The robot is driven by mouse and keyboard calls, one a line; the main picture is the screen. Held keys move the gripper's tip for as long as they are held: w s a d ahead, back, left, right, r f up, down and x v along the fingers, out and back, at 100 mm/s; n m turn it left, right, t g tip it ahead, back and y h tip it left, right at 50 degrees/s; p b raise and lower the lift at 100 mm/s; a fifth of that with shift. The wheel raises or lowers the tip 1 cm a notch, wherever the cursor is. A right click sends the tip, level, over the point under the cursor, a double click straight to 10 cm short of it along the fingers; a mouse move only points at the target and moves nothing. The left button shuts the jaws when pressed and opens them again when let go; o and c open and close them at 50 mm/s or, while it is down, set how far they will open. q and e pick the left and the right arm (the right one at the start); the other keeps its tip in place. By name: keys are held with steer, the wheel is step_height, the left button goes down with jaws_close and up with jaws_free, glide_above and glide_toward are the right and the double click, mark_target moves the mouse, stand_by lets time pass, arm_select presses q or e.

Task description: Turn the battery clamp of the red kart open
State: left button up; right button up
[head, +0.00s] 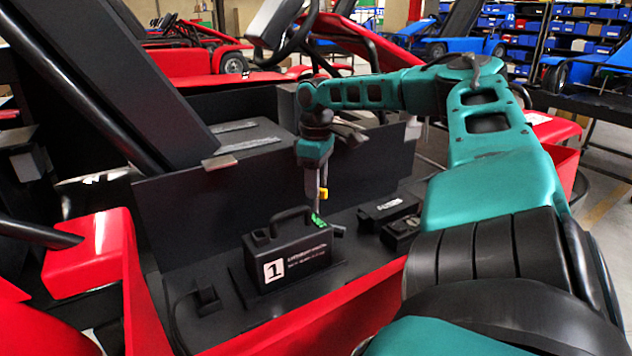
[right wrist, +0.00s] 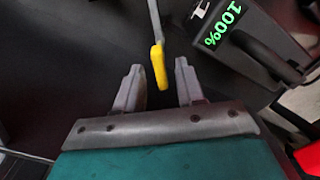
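The red kart's battery (head: 290,250) is a black box with a carry handle, a white "1" label and a green readout. It also shows at the upper right of the right wrist view (right wrist: 240,60). The clamp lever has a yellow tip (right wrist: 159,66) on a thin grey bar; the tip shows small behind the battery in the head view (head: 323,193). My right gripper (head: 314,188) points down above the lever, behind the battery. In the right wrist view my right gripper (right wrist: 159,78) is open, with the yellow tip between its fingers, apparently untouched. My left gripper is not in view.
Black boxes (head: 390,208) lie right of the battery on the kart's tray. A black upright panel (head: 215,205) stands close behind. The red kart's bodywork (head: 95,250) borders the tray. Other karts and blue shelf bins (head: 590,30) are farther back.

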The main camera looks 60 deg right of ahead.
step_height(320, 180, up, 13)
steer(key=p, duration=0.1)
steer(key=shift+f, duration=0.1)
stand_by(0.3)
